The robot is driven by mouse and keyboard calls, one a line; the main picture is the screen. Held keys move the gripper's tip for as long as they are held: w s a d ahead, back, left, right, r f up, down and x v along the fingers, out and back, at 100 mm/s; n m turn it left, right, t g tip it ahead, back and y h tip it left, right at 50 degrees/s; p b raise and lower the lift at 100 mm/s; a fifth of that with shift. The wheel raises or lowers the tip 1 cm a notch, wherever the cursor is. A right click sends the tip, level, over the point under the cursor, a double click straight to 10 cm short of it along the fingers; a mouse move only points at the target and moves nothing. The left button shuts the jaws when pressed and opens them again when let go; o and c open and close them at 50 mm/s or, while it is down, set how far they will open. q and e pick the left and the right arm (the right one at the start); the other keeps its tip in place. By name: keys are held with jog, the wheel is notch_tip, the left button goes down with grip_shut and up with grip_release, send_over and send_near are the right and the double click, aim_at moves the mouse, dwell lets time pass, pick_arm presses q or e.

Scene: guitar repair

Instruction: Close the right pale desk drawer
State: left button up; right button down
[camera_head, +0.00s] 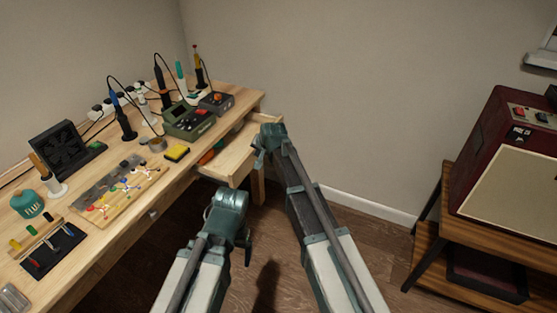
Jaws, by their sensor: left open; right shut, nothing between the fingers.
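The right pale desk drawer (233,160) is pulled out from beneath the right end of the wooden desk (128,219). Its pale inside shows, with an orange-red item (208,156) near the desk edge. My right gripper (259,157) is shut and empty at the drawer's outer front side. It overlaps the drawer front in the picture, and I cannot tell whether it touches. My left gripper (247,247) is open and empty, lower down, in front of the desk and apart from the drawer. The wrist partly hides its fingers.
Soldering tools, a green device (189,121), a yellow sponge (177,152) and a parts tray stand on the desk. A wooden stand with a dark red machine (500,128) is at the right. Brown floor (345,221) lies clear between desk and stand.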

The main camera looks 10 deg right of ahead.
send_over(230, 157)
jog(key=shift+w, duration=0.15)
dwell(0.6)
